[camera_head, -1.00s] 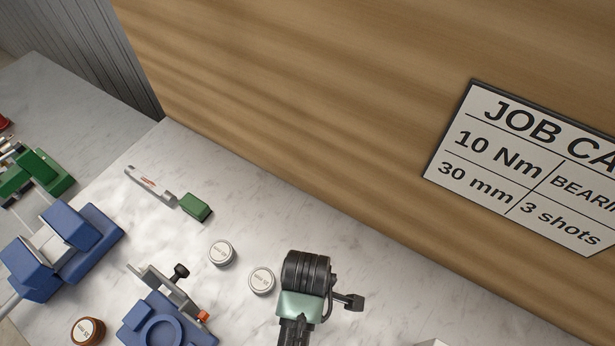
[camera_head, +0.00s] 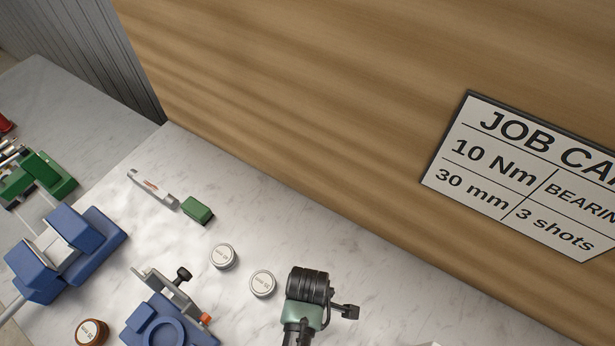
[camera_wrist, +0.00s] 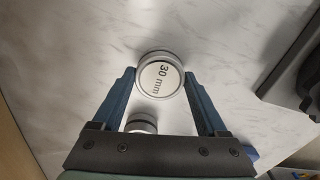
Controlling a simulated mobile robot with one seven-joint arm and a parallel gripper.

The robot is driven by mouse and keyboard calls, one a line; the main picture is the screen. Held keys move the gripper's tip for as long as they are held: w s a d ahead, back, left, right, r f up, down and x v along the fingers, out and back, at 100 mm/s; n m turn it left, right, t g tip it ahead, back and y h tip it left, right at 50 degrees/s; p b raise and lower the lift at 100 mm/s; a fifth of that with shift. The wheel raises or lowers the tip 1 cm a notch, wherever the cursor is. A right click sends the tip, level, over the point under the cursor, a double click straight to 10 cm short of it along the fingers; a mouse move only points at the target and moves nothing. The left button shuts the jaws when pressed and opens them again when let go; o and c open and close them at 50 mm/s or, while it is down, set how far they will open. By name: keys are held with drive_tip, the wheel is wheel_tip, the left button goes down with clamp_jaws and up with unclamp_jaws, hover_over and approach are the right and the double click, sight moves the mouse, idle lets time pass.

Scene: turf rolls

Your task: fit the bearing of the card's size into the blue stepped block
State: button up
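The job card (camera_head: 520,180) on the wooden panel reads "10 Nm", "30 mm" and "3 shots"; its right side is cut off. In the wrist view a silver bearing marked "30 mm" (camera_wrist: 162,76) sits between the fingertips of my gripper (camera_wrist: 160,74), filling the gap, and the fingers look shut on it. Its underside is hidden. A second silver bearing (camera_wrist: 141,122) shows smaller, nearer the palm, partly covered by it. The blue stepped block (camera_head: 160,329), with a round recess, is at the bottom of the head view, partly cut off. My fingers are outside that view.
Two silver bearings (camera_head: 223,256) (camera_head: 262,283) and a brown-rimmed one (camera_head: 91,332) lie on the marble counter, labels too small to read. A grey clamp (camera_head: 165,285) with a black knob stands by the block. A larger blue fixture (camera_head: 65,250) is at left.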

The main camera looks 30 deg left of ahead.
drive_tip(key=c, duration=0.9)
clamp_jaws()
drive_tip(key=shift+r, duration=0.1)
